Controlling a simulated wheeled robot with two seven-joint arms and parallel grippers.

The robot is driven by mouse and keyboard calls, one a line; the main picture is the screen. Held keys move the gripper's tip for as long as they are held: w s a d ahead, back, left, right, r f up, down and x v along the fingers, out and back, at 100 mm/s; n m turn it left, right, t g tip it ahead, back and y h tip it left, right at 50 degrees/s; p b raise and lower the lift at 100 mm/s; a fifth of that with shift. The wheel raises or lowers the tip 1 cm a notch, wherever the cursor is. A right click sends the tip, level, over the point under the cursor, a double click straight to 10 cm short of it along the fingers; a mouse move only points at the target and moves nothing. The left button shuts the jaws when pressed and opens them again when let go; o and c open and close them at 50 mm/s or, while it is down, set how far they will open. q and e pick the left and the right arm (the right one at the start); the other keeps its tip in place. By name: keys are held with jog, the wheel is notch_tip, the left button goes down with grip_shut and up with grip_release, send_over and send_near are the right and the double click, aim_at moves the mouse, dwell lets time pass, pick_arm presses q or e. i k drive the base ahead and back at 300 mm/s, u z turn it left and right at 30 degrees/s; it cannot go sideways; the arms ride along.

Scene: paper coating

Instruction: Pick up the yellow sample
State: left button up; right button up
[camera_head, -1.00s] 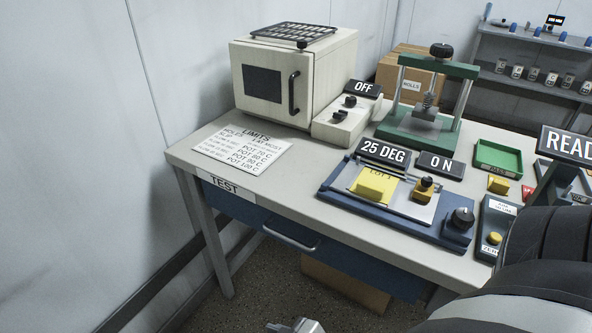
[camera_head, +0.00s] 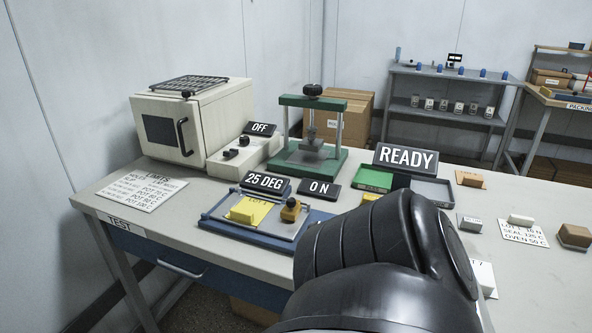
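A yellow sheet marked LOT (camera_head: 263,207) lies on the flat plate of a blue-based device (camera_head: 218,229) on the bench. A yellow block (camera_head: 243,211) rests on the sheet's left part. A darker yellow piece with a dark top (camera_head: 290,210) sits at the right of the plate. Another yellow piece (camera_head: 371,197) shows behind my arm, partly hidden. I cannot tell for certain which is the yellow sample. One of my black arm links fills the lower middle and hides part of the bench. Neither gripper shows.
The bench (camera_head: 190,223) also holds a white oven (camera_head: 195,125) with an OFF sign (camera_head: 262,129), a green press (camera_head: 312,165), a green tray (camera_head: 372,180) and a READY sign (camera_head: 405,159). Labelled cards with small blocks lie at right. Shelves (camera_head: 445,72) stand behind.

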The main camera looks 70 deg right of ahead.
aim_at(250, 206)
jog(key=k, duration=0.3)
jog(key=z, duration=1.25)
